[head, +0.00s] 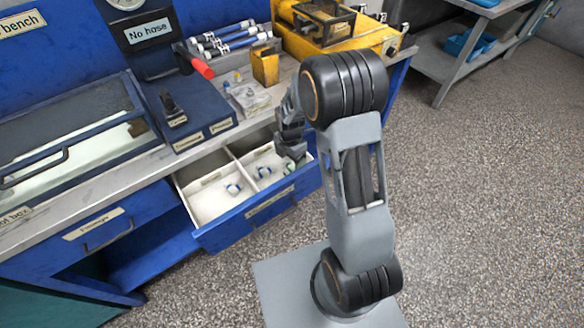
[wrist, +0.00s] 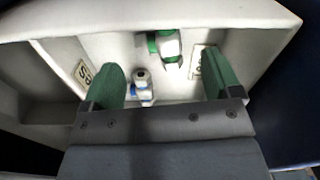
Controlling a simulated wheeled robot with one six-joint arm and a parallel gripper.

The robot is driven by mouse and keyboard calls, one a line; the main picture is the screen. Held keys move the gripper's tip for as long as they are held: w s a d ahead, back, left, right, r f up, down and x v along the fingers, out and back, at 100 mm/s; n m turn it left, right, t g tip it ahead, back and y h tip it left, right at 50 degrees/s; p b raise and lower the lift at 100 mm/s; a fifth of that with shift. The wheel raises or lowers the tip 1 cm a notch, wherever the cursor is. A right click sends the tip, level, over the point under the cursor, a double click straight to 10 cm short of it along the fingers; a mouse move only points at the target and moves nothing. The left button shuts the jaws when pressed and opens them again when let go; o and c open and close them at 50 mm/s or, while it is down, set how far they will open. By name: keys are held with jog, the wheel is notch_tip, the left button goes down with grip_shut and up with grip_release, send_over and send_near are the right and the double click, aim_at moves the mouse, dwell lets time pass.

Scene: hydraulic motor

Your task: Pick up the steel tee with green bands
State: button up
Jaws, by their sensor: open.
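The steel tee with green bands (wrist: 166,46) lies on the white floor of a drawer compartment, in the upper middle of the wrist view. My gripper (wrist: 162,68) is open above that compartment, with its green fingers wide apart. The tee shows between and slightly beyond the fingertips, and nothing is held. A small fitting with blue bands (wrist: 143,90) lies nearer, close to the left finger. In the head view my gripper (head: 292,149) hangs over the right compartment of the open drawer. There the small parts are too small to tell the green bands clearly.
The open drawer (head: 256,213) has a divider and raised walls close around my gripper. Another blue-banded fitting (head: 232,189) lies in the left compartment. Above, the bench holds a yellow machine (head: 345,36), a yellow block (head: 265,66) and a red-handled device (head: 202,67).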

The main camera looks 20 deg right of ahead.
aim_at(290, 164)
jog(key=shift+w+f, duration=0.15)
jog(key=shift+f, duration=1.6)
jog(key=c, duration=1.1)
jog(key=shift+r, duration=0.15)
